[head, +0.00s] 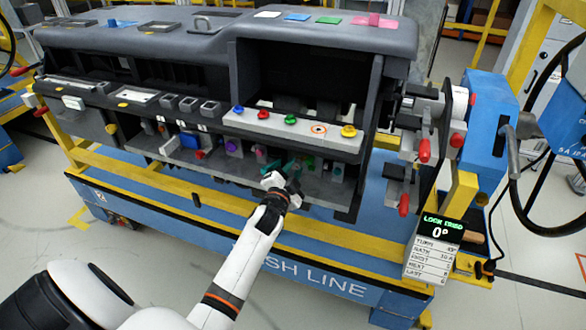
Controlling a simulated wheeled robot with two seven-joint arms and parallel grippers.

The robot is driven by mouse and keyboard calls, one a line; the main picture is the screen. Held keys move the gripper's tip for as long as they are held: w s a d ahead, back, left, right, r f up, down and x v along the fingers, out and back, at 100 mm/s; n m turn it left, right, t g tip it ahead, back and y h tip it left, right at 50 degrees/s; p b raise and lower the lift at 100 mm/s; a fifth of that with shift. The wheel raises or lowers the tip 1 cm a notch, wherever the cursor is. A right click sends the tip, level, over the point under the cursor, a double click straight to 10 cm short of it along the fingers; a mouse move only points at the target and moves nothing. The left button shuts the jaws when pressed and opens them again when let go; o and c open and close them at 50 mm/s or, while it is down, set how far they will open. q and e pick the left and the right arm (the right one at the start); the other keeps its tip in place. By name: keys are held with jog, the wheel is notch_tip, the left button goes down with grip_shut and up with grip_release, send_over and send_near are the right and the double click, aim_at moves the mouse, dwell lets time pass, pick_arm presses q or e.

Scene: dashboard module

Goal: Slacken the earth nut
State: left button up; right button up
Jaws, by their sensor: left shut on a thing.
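The dashboard module (200,45) hangs on a blue and yellow stand. My left gripper (281,177) reaches to the lower open bay of the module, right of its middle. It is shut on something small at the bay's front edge. Green parts (292,167) show just behind the fingers. The earth nut cannot be made out clearly; it is probably the thing between the jaws, which the gripper hides. My right gripper is not in view.
A shelf with coloured knobs (290,122) lies just above my left gripper. Purple (232,146) and blue (189,140) parts sit to its left in the bay.

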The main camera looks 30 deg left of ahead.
pick_arm(q)
jog(key=shift+f, duration=0.1)
dwell(0.3)
jog(key=o, duration=0.7)
jog(key=shift+s, duration=0.1)
jog(key=v, duration=1.2)
jog(key=shift+b, duration=0.35)
